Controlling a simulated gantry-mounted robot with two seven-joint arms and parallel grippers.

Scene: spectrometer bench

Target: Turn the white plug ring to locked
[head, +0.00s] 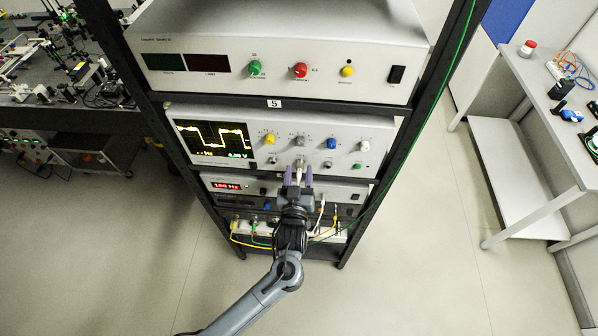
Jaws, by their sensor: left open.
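A pale, whitish plug (299,167) shows at the lower row of sockets on the oscilloscope unit (225,170), in the middle of the rack. My left gripper (298,179) is in front of the panel with its two purple fingers apart, one on each side of the plug. I cannot tell whether the fingers touch it. The gripper hides the plug's lower part, and the ring's lock marking is too small to read. My right gripper is not in view.
Coloured knobs and a green-marked connector (355,166) sit close by on the same panel. Below, a unit with a red display (226,186) and several cables (247,238) crowd the gripper. Black rack posts (405,150) stand at both sides. The floor in front is clear.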

